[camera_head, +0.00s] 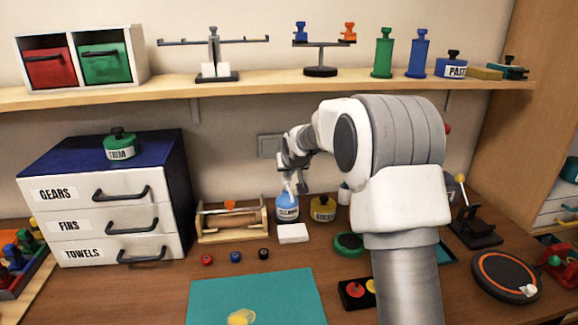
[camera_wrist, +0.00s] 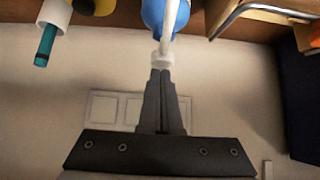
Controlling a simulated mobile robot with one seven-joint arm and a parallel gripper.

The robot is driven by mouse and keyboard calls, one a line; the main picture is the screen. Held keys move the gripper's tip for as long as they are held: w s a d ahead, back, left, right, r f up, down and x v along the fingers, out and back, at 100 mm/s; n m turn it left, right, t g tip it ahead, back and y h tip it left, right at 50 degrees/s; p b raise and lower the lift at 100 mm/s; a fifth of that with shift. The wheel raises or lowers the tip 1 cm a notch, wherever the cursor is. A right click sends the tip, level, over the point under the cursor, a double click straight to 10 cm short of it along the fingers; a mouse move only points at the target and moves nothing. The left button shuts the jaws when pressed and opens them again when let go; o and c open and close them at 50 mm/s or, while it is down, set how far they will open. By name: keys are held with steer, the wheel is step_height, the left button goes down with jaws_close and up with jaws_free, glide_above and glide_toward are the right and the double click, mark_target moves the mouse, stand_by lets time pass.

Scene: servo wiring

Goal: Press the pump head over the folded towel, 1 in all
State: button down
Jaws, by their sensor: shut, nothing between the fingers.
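A blue pump bottle (camera_head: 287,208) with a white label stands on the table behind a folded white towel (camera_head: 293,233). Its white pump head (camera_head: 290,185) is partly hidden by my gripper in the head view. My gripper (camera_head: 299,188) is over the bottle, shut and empty. In the wrist view the shut fingertips (camera_wrist: 162,72) are right at the white pump head (camera_wrist: 162,60), with the blue bottle (camera_wrist: 153,14) beyond. I cannot tell whether the tips touch the head.
A yellow labelled container (camera_head: 323,208) stands close right of the bottle, and a wooden rack (camera_head: 232,222) close left. A drawer cabinet (camera_head: 110,215) stands farther left. A loaded shelf (camera_head: 270,88) runs above. A teal mat (camera_head: 257,298) lies in front.

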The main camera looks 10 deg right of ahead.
mark_target(289, 184)
stand_by(0.3)
steer(key=shift+s+f+b, duration=0.1)
steer(key=shift+f+b, duration=0.65)
steer(key=shift+f, duration=0.3)
step_height(289, 184, up, 5)
steer(key=p, duration=0.3)
steer(key=shift+r, duration=0.2)
steer(key=v, duration=0.9)
steer(key=shift+s, duration=0.25)
steer(key=shift+f, duration=0.15)
